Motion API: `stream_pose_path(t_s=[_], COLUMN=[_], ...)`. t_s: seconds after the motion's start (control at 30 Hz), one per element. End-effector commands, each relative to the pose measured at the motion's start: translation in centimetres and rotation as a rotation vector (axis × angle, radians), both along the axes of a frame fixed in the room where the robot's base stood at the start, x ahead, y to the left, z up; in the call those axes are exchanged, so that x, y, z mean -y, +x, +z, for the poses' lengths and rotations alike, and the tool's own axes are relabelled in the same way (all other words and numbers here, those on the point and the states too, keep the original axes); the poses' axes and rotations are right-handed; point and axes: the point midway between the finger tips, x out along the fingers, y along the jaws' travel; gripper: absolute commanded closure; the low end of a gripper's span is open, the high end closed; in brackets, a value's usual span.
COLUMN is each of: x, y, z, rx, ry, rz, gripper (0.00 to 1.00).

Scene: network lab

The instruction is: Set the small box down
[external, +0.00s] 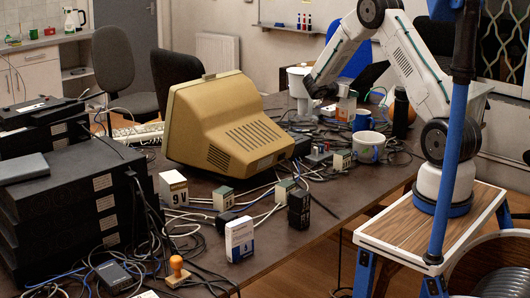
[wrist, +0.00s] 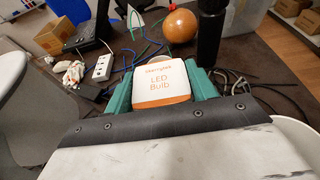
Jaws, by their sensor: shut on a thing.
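In the external view the white and orange box (external: 346,107) shows near the end of my arm, over the far right part of the table (external: 300,238). Cables lie around that place. I cannot tell whether the underside of the box touches the table or hangs just above it.
A dark bottle (wrist: 210,32) and an orange ball (wrist: 180,25) stand beyond the box. A white power strip (wrist: 98,68) lies to the left. A blue-and-white mug (external: 368,147) and a beige monitor (external: 225,125) stand nearer the external camera. Bare table shows at the front right.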

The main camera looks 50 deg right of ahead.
Motion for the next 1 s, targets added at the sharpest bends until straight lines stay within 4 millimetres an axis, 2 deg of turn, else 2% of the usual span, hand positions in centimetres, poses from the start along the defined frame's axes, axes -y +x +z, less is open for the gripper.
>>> stream_pose_path(t_s=[0.1,0.2,0.47,0.67,1.0], x=[0.0,0.0,0.0,0.0,0.0], y=[-0.1,0.0,0.0,0.0,0.0], z=[-2.6,-4.4,-6.6,-9.4,-9.9], rx=[-0.005,-0.005,-0.002,-0.004,-0.001], ry=[0.002,0.001,0.0,0.0,0.0], rz=[0.0,0.001,0.0,0.0,-0.001], gripper=[0.78,0.78,0.78,0.78,0.78])
